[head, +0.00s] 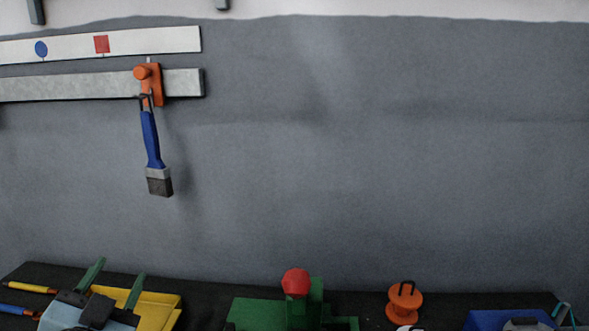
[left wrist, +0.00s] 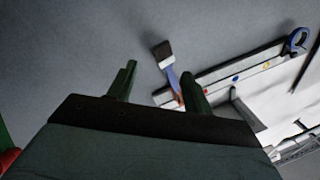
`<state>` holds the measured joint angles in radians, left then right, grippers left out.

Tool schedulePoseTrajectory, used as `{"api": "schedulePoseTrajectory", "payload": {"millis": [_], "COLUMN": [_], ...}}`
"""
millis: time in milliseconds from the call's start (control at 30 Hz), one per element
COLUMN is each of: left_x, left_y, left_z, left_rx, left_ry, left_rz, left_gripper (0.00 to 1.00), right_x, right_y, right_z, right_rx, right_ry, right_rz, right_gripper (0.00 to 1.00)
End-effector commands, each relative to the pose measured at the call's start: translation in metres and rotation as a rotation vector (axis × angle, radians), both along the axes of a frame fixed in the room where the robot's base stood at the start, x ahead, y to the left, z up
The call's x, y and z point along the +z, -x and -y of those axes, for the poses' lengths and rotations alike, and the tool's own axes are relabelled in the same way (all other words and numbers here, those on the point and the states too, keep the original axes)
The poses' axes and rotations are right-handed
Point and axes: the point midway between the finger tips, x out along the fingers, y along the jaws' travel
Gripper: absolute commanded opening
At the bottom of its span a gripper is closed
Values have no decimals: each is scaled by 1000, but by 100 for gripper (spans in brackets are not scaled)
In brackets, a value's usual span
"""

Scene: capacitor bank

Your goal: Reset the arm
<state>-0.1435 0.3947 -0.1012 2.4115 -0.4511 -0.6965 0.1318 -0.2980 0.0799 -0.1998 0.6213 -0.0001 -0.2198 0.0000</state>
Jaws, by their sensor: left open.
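My left gripper (head: 122,268) is at the bottom left of the head view, with its two green fingers pointing up and apart. It is open with nothing between the fingers. In the left wrist view the same fingers (left wrist: 158,82) stand apart against the grey wall. A blue-handled brush (head: 151,140) hangs bristles down from an orange hook (head: 153,84) on a grey rail (head: 60,87). The gripper is well below the brush and clear of it. The brush also shows in the left wrist view (left wrist: 163,55), beyond the fingers. My right gripper is not in view.
A dark bench top (head: 210,288) runs along the bottom. On it are a yellow tray (head: 158,308), a green block fixture (head: 255,313) with a red ball (head: 296,282), an orange spool-like piece (head: 404,303) and a blue tray (head: 490,319). The wall right of the brush is bare.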

Motion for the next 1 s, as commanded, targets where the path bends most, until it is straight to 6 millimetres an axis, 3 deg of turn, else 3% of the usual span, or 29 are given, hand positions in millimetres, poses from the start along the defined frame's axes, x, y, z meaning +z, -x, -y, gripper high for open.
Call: {"api": "schedulePoseTrajectory", "payload": {"millis": [33,100,200,300,433,633,800,1000], "left_x": [-39,-89,-150,-194,-233,-268,-319,-390], "left_y": [11,30,67,107,157,230,213,211], "left_z": [-1,0,8,19,37,64,63,64], "left_rx": [33,75,117,140,151,144,151,157], "left_ry": [70,153,248,318,384,461,449,442], "left_rz": [-138,-329,-586,-803,-1040,-1353,-1354,-1384], "left_gripper": [51,51,51,51,51,51,51,51], "right_x": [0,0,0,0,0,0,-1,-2], "right_y": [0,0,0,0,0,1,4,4], "right_z": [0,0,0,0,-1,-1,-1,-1], "right_rx": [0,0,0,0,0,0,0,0], "right_ry": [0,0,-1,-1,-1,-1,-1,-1], "right_rz": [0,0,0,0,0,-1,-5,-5], "right_gripper": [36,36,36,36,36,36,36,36]}}
